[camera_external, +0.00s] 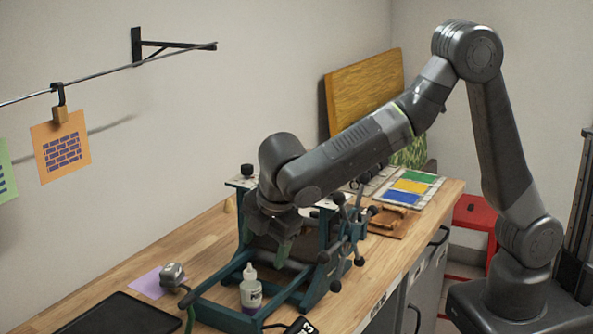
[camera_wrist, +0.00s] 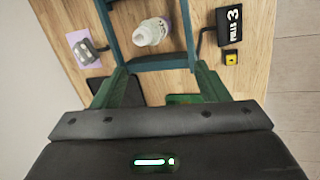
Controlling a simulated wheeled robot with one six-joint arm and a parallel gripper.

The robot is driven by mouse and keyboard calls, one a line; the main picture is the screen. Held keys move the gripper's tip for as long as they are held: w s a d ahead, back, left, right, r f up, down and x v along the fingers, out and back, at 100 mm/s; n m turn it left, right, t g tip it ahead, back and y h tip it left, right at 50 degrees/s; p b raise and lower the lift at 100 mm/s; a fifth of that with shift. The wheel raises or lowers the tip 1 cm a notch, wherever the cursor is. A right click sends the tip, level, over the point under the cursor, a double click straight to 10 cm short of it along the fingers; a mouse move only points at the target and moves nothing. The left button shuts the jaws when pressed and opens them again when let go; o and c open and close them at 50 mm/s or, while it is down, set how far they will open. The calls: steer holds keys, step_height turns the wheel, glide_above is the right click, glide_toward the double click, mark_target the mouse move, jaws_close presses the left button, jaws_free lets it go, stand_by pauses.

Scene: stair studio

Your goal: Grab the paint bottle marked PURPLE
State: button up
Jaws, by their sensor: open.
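A small clear bottle (camera_external: 251,291) with a white nozzle cap, a dark label and a purplish lower part stands upright inside the front of the teal press frame. Its label is too small to read. The bottle also shows in the wrist view (camera_wrist: 151,32), near the top middle, beyond my fingertips. My gripper (camera_external: 277,245) is above the press, above and behind the bottle in the external view. In the wrist view my gripper (camera_wrist: 160,72) has its two green fingers wide apart with nothing between them, and the bottle is clear of both.
The teal frame (camera_external: 216,283) surrounds the bottle, with bars close by. A black tray (camera_external: 120,316) lies front left, near a purple sheet (camera_external: 150,284) and a grey device (camera_external: 173,274). A black "PULLS 3" counter (camera_wrist: 230,25) sits right of the bottle in the wrist view.

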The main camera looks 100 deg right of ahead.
mark_target(249, 278)
steer(key=shift+w+d+f+m+t+y, duration=0.5)
steer(key=shift+d+f+m, duration=0.75)
steer(key=shift+f, duration=0.95)
steer(key=shift+w+d+f+m+t+y, duration=0.5)
steer(key=shift+d+f+m, duration=0.5)
steer(key=shift+f+m, duration=0.85)
steer(key=shift+w+d+f+m+t+y, duration=0.45)
steer(key=shift+d+f+m, duration=0.65)
steer(key=shift+f, duration=1.4)
steer(key=c, duration=1.1)
steer(key=shift+r, duration=0.15)
